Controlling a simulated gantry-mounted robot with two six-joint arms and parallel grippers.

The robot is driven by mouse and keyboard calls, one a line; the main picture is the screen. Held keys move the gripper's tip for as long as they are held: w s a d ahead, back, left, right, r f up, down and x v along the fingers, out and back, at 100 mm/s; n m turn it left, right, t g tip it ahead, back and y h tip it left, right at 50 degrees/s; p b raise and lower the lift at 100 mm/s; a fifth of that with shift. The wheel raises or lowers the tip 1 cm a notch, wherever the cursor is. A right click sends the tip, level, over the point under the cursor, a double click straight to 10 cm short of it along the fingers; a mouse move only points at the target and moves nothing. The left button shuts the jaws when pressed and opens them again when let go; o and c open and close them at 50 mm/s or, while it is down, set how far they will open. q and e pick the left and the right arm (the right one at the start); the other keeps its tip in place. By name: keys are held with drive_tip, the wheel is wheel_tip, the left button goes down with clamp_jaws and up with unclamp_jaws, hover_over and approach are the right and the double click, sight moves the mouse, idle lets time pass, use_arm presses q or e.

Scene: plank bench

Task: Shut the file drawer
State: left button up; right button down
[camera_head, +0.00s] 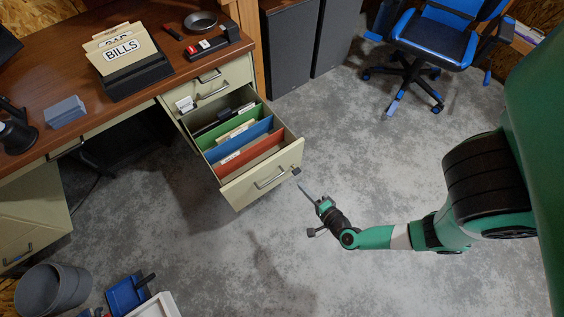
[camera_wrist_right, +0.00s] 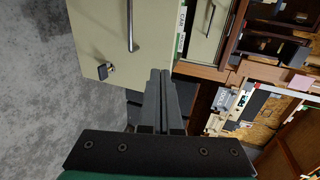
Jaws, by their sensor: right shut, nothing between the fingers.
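The file drawer (camera_head: 262,178) is a cream metal drawer pulled well out from the desk pedestal in the head view. Green, blue and red hanging folders stand inside it. Its front has a metal handle (camera_head: 270,179) and a small lock near one corner. My right gripper (camera_head: 302,186) is shut and empty, in front of the drawer face near its right end. In the right wrist view, the shut fingers (camera_wrist_right: 160,75) point toward the drawer front (camera_wrist_right: 115,50), near its edge. I cannot tell whether they touch it. My left gripper is not in view.
The wooden desk (camera_head: 60,75) holds a file box labelled BILLS (camera_head: 125,60). A closed drawer (camera_head: 212,82) sits above the open one. A blue office chair (camera_head: 435,45) stands at the upper right. A grey bin (camera_head: 52,288) and a blue dustpan (camera_head: 126,295) are at the lower left. Concrete floor is clear around the drawer.

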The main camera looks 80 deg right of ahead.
drive_tip(key=w+d+b, duration=0.1)
drive_tip(key=b, duration=0.4)
approach(276, 160)
wheel_tip(276, 160, down, 2)
drive_tip(key=x, duration=0.3)
drive_tip(key=r+x, duration=0.1)
drive_tip(key=x, duration=0.1)
drive_tip(key=shift+d, duration=0.25)
drive_tip(key=shift+w+d, duration=0.35)
drive_tip(key=shift+w, duration=0.1)
drive_tip(key=shift+a, duration=0.1)
